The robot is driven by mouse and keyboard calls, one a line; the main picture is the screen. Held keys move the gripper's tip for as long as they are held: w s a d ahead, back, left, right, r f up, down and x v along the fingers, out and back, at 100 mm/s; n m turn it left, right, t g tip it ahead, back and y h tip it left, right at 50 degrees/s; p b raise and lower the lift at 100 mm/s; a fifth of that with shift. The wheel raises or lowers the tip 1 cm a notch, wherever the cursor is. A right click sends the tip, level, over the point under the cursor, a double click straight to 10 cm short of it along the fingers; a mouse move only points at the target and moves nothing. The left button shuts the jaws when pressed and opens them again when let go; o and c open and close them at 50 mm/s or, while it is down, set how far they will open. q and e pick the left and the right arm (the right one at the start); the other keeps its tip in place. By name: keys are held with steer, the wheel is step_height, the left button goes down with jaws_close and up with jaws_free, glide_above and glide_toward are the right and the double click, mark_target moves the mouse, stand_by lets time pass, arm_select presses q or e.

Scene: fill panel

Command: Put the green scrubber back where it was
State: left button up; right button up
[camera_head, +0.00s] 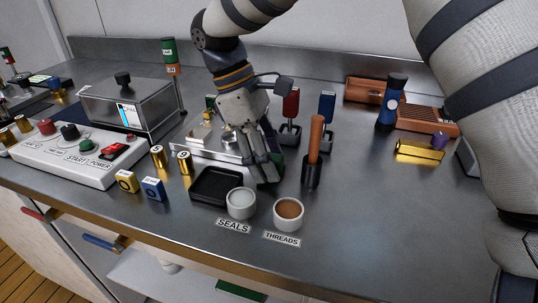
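My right gripper (265,168) points down at the middle of the bench, just behind the white cup. A dark green piece (278,158), likely the green scrubber, shows at the right side of its fingers. The fingers hide much of it, and I cannot tell if they are closed on it. Behind and to the right, a red scrubber-like block (291,102) and a blue one (327,106) stand upright in dark holders. My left gripper is not in view.
A white cup (241,203), a cup with brown contents (289,213) and a black tray (213,186) stand in front. A wooden-handled tool (315,140) stands upright to the right. The bench (375,205) is clear at front right.

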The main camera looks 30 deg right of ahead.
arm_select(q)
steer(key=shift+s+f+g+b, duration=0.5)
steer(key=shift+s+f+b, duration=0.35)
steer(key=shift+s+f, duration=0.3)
arm_select(e)
steer(key=v, duration=1.2)
steer(key=shift+r, duration=0.2)
